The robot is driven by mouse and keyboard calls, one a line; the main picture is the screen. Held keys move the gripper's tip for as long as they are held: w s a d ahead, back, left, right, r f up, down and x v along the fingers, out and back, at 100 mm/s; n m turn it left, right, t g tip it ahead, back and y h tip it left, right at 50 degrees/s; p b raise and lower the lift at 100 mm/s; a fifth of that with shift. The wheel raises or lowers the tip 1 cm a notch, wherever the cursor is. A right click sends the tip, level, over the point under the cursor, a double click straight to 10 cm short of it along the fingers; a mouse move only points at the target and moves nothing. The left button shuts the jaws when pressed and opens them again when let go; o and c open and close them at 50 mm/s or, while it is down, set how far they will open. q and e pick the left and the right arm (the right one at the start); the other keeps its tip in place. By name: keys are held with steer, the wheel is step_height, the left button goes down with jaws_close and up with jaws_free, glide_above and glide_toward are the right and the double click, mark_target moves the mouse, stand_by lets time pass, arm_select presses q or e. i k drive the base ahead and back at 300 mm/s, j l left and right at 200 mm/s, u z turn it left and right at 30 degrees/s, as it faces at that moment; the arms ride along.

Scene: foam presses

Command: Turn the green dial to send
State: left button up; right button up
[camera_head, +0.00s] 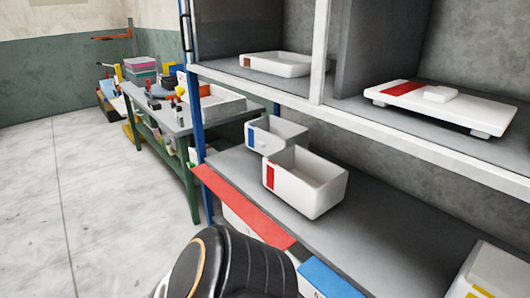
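I see no green dial in this view. Neither of my grippers shows. A dark, rounded part with an orange-edged ring fills the bottom centre of the head view; it looks like one of my arm links, and it hides part of the floor and the shelf's front.
A shelf unit (390,228) fills the right, holding white bins (318,195) (275,135), a tray (284,66) and a flat white device with a red stripe (440,103). A cluttered green-legged workbench (176,122) stands beyond. The floor (95,215) at left is clear.

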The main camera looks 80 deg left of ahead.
mark_target(190, 165)
steer(key=u, duration=3.05)
steer(key=l+u, duration=0.15)
steer(key=l, duration=0.2)
steer(key=k+l+u, duration=0.15)
steer(key=l, duration=0.25)
steer(key=i+j+u, duration=0.3)
steer(key=i, duration=0.25)
steer(key=i+j+u, duration=0.15)
steer(key=i+u, duration=0.15)
steer(key=i, duration=0.25)
steer(key=i+u, duration=0.25)
steer(key=i, duration=0.35)
steer(key=i+j+z, duration=0.1)
steer(key=i, duration=0.6)
steer(key=i+j+z, duration=0.15)
steer(key=i, duration=0.55)
steer(key=i+j+z, duration=0.15)
steer(key=i+z, duration=0.35)
steer(key=i+j+z, duration=0.3)
steer(key=z, duration=0.2)
